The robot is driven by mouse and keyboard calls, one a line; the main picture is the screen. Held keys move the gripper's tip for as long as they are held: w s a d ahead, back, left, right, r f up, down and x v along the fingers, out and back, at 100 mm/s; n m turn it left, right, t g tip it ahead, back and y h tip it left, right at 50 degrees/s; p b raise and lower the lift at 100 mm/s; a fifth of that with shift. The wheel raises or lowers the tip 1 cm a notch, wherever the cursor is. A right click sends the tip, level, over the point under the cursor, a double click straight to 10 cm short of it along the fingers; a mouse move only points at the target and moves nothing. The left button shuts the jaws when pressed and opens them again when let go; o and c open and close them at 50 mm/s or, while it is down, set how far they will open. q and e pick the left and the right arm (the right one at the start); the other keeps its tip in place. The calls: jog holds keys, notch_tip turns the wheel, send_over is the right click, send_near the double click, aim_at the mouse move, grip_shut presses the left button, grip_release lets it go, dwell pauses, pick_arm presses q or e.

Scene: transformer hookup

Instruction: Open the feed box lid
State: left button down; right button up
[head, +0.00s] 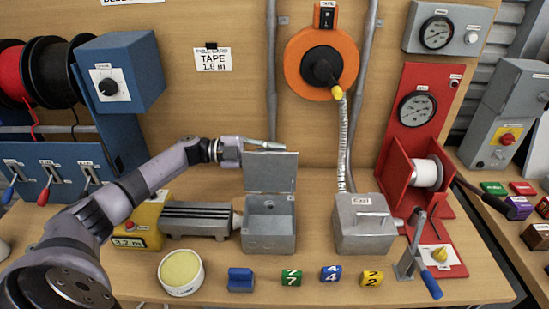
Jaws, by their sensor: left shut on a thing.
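The feed box (269,238) is a grey metal box at the middle of the bench. Its grey lid (270,173) stands raised, about upright, at the back of the box, and the box's inside is exposed. My left gripper (268,146) comes in from the left at the lid's top edge and is shut on the lid. The exact contact of the fingers is small and hard to see. My right gripper is not in view.
A closed grey box labelled Exit (362,228) stands to the right, beside a red winch stand (439,262). A grey ribbed unit (195,220) adjoins the feed box on the left. A round yellow-topped tub (181,272) and several numbered blocks (291,278) line the front.

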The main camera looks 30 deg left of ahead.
pick_arm(q)
jog(key=shift+w+a+n, duration=0.5)
jog(key=shift+w+n, duration=0.35)
jog(key=shift+n, duration=0.15)
jog(key=c, duration=1.7)
grip_release()
jog(key=shift+r, duration=0.1)
jog(key=shift+s, duration=0.1)
jog(key=shift+f, duration=0.25)
jog(key=v, duration=1.2)
jog(key=shift+d, duration=0.1)
